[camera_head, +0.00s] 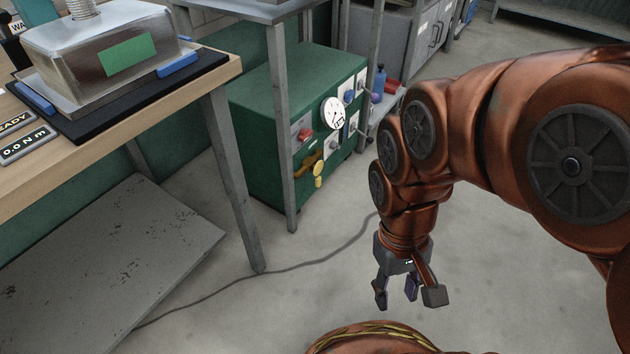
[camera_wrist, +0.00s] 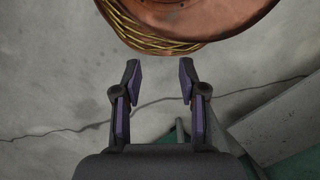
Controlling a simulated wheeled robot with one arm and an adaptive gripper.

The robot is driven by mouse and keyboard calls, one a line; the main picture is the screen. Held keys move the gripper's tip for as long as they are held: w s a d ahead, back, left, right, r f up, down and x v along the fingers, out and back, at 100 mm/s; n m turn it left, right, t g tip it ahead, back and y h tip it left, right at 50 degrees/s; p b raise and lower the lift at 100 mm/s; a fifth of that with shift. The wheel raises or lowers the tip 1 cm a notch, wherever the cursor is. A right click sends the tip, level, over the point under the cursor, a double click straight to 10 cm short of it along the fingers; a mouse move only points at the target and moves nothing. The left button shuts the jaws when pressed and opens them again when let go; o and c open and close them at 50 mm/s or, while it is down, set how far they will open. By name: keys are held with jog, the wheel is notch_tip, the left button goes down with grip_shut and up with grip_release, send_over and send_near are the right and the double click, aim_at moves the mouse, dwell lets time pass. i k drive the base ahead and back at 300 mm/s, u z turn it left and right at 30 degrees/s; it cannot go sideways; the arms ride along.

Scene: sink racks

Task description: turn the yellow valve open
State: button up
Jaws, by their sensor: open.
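The yellow valve (camera_head: 316,168) is on the front face of a green cabinet (camera_head: 262,150), low down near a table leg. A yellow-brown pipe or handle shows beside it. My gripper (camera_head: 408,296) hangs in the air over the floor, right of the valve and nearer the camera, pointing down. It is open and empty, well apart from the valve. In the wrist view my gripper (camera_wrist: 158,85) has its two fingers spread, with bare floor between them. The valve does not show in the wrist view. Its exact turn position is too small to tell.
The cabinet front also carries a white dial (camera_head: 333,113), a red switch (camera_head: 305,134) and blue knobs. A metal table leg (camera_head: 280,130) stands close to the valve. A workbench (camera_head: 190,92) is at the left. A cable (camera_head: 300,265) crosses the otherwise clear floor.

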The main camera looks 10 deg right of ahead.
aim_at(318, 167)
jog(key=k, duration=0.5)
jog(key=z, duration=1.3)
jog(key=i, duration=0.95)
jog(key=u, duration=2.4)
jog(key=i, duration=0.5)
jog(key=z, duration=0.05)
